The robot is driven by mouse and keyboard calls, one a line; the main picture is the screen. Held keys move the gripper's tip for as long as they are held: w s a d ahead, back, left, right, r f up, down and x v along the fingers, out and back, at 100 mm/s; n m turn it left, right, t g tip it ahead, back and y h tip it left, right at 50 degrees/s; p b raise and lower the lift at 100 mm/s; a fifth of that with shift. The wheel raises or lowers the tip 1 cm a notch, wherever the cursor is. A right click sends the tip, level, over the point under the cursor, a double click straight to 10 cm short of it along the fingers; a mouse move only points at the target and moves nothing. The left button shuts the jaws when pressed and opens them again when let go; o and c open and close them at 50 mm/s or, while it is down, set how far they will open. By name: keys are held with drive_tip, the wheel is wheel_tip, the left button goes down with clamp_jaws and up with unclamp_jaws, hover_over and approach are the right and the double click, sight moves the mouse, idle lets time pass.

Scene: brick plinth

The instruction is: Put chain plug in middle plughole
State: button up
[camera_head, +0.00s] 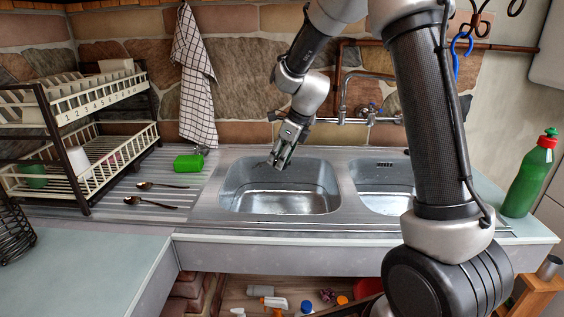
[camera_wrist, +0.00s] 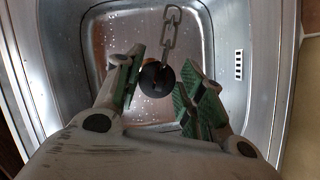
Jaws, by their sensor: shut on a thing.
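My gripper (camera_head: 281,161) points down over the back part of the left sink basin (camera_head: 248,207). In the wrist view my gripper (camera_wrist: 162,80) is shut on the dark round chain plug (camera_wrist: 157,78), which sits between the green-lined fingertips. The metal chain (camera_wrist: 172,35) runs up from the plug toward the top of that view. Below the plug is a wet steel basin floor. I cannot make out a plughole in either view; the plug is too small to tell in the head view.
A right basin (camera_head: 385,203) lies beside the left one, partly behind my arm. The tap (camera_head: 345,105) is on the back wall. A dish rack (camera_head: 85,110), green tumbler (camera_head: 188,162) and two spoons (camera_head: 150,185) are at left. A green bottle (camera_head: 530,178) stands right.

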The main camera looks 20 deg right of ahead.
wheel_tip(320, 180, down, 20)
drive_tip(key=shift+f, duration=0.1)
idle(1.0)
drive_tip(key=shift+f, duration=0.35)
idle(0.9)
drive_tip(key=o, duration=1.1)
drive_tip(key=s+d+r+n, duration=0.2)
drive_tip(key=s+r+n, duration=0.15)
drive_tip(key=r, duration=0.55)
drive_tip(key=s+d+r+n, duration=0.25)
drive_tip(key=s+r, duration=0.25)
drive_tip(key=r, duration=0.3)
drive_tip(key=s+d+r+n, duration=0.2)
drive_tip(key=s+r+n, duration=0.2)
drive_tip(key=r, duration=0.5)
drive_tip(key=s+d+r+n+h, duration=0.1)
drive_tip(key=s+d+r+n, duration=0.3)
drive_tip(key=s+n, duration=0.4)
drive_tip(key=s+d+r+n+t+h, duration=0.1)
drive_tip(key=s+d+r+n, duration=0.3)
drive_tip(key=s+n, duration=0.4)
drive_tip(key=s+h, duration=0.1)
drive_tip(key=s, duration=0.4)
drive_tip(key=shift+s+d+h, duration=0.25)
drive_tip(key=shift+s+h, duration=0.05)
